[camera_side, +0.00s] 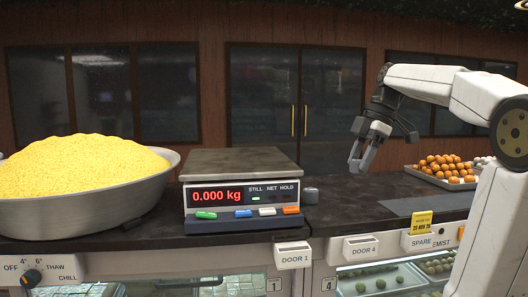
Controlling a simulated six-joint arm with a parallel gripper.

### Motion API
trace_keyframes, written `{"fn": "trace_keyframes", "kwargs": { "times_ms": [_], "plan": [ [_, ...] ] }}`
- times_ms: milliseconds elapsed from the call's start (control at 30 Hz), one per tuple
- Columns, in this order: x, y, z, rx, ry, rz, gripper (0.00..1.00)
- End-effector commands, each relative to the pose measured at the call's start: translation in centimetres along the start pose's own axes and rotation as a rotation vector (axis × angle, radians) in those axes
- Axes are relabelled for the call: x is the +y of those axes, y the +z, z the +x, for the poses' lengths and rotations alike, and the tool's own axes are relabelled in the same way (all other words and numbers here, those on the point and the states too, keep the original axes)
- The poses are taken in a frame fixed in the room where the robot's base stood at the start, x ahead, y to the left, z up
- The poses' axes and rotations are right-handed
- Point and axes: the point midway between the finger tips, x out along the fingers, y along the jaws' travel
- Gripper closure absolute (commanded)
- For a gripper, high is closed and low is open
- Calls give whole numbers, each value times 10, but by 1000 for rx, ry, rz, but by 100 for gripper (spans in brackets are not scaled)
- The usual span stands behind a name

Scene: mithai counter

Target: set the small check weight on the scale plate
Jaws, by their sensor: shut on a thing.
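The scale (241,196) stands on the counter with a bare, flat plate (240,162) on top, and its red display reads 0.000 kg. My gripper (360,168) is above the counter to the right of the scale, fingers pointing down, apart from the plate. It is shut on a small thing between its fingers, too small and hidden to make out. I cannot tell whether this block or the held thing is the small check weight.
A wide metal bowl (95,210) heaped with yellow grains stands left of the scale. A tray (412,170) of orange and white sweets lies at the right, behind a dark flat panel (425,204). A yellow card (421,222) stands at the front edge.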

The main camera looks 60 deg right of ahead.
Motion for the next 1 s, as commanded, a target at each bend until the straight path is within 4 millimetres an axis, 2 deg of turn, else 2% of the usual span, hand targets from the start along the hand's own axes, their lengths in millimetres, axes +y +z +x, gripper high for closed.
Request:
{"fn": "trace_keyframes", "kwargs": {
  "times_ms": [500, 1000],
  "plan": [
    [42, -61, -37, -8, 132, 316, 100],
    [64, -122, -63, -13, 243, 598, 100]
  ]
}}
